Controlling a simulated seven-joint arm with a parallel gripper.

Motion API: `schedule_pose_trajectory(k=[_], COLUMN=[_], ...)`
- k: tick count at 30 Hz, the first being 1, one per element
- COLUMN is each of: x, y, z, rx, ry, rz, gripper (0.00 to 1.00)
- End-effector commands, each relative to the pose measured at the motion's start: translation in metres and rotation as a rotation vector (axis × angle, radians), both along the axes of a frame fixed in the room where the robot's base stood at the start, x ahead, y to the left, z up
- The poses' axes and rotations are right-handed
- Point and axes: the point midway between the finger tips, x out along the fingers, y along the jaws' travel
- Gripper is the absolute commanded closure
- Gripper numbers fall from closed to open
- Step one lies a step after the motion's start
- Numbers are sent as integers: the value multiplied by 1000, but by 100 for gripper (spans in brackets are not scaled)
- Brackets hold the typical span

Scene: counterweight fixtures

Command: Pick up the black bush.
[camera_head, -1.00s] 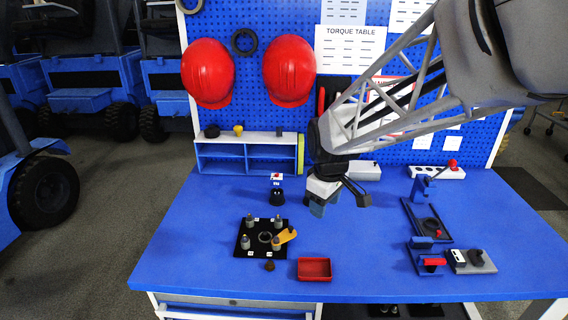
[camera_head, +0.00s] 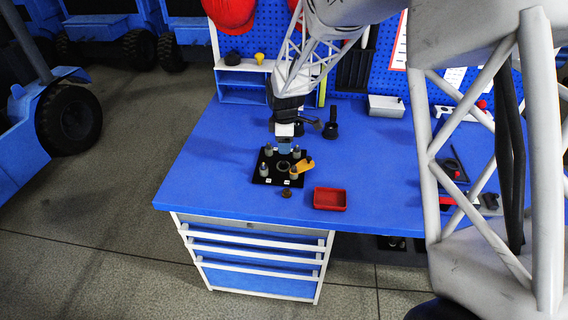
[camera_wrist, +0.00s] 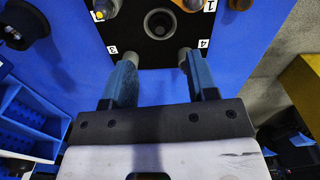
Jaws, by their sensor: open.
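A black plate (camera_head: 260,178) lies on the blue table with several upright grey pegs, and it fills the top of the wrist view (camera_wrist: 225,48). A dark ring (camera_head: 284,166) sits at its middle, also seen in the wrist view (camera_wrist: 158,23). I cannot tell whether this ring is the black bush. A small dark brown round piece (camera_head: 286,194) lies in front of the plate. My gripper (camera_head: 285,147) is over the plate's back edge. In the wrist view, its blue fingers (camera_wrist: 161,75) are apart, with nothing held between them. The fingertips are near two grey pegs by labels 3 and 4.
An orange piece (camera_head: 302,165) sits at the plate's right. A red tray (camera_head: 330,199) stands to the right. A blue-backed shelf (camera_head: 243,91) with small items stands behind. Free table lies left of the plate.

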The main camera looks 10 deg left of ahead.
Motion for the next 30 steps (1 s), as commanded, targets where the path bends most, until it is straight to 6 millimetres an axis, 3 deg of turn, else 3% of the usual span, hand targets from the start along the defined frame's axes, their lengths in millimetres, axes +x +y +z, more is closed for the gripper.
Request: schedule_pose_trajectory(k=[15,24,30], x=[3,3,3], y=[6,6,6], z=[-9,-31,-34], rx=[-2,-2,-2], ry=[4,5,4], rz=[26,26,25], gripper=[47,47,47])
